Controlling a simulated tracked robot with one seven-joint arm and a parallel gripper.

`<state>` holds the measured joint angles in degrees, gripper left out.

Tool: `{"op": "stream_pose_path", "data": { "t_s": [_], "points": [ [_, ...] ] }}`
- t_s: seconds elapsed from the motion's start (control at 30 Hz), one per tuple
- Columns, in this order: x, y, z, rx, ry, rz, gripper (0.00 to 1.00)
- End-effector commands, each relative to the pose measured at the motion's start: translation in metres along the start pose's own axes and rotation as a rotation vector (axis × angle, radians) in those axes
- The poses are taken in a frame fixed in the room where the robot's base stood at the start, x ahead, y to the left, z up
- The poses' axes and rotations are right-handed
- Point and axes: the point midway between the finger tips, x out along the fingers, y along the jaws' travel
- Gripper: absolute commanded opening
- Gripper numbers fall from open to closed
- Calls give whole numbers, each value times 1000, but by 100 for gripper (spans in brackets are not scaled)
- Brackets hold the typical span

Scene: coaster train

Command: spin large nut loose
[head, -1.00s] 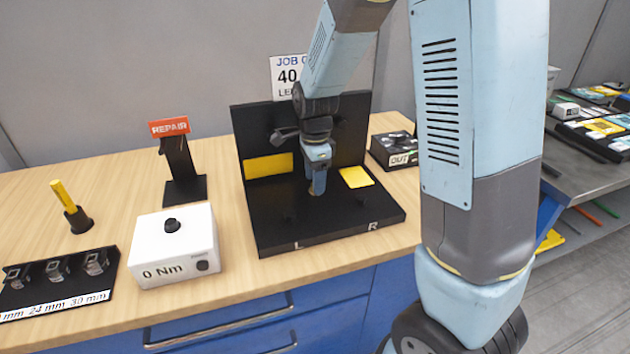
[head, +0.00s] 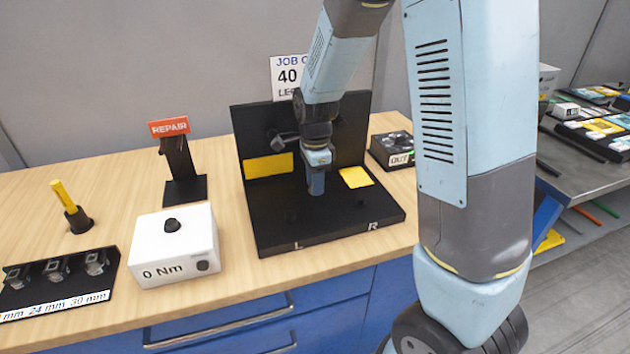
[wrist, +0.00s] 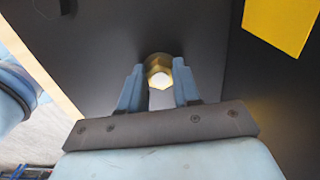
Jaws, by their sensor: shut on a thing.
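In the head view my gripper (head: 316,188) points down over the base of the black stand (head: 280,228), and the nut is hidden there behind the fingers. I cannot tell how far the nut sits above the base.
Yellow patches (head: 268,166) mark the stand. A white box reading 0 Nm (head: 172,245), a socket rack (head: 60,285), a REPAIR post (head: 180,160) and a black OUT tray (head: 394,150) stand around it. Bare wooden bench (head: 115,195) lies to the left.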

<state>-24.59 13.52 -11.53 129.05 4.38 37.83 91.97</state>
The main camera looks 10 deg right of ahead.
Motion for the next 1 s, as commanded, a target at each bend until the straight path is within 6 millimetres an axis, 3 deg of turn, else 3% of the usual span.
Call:
{"op": "stream_pose_path", "data": {
  "t_s": [0.47, 1.0],
  "points": [
    [-1, -1, 0, -83, 0, -3, 1],
    [-1, 0, -1, -544, 1, -4, 1]
  ]
}}
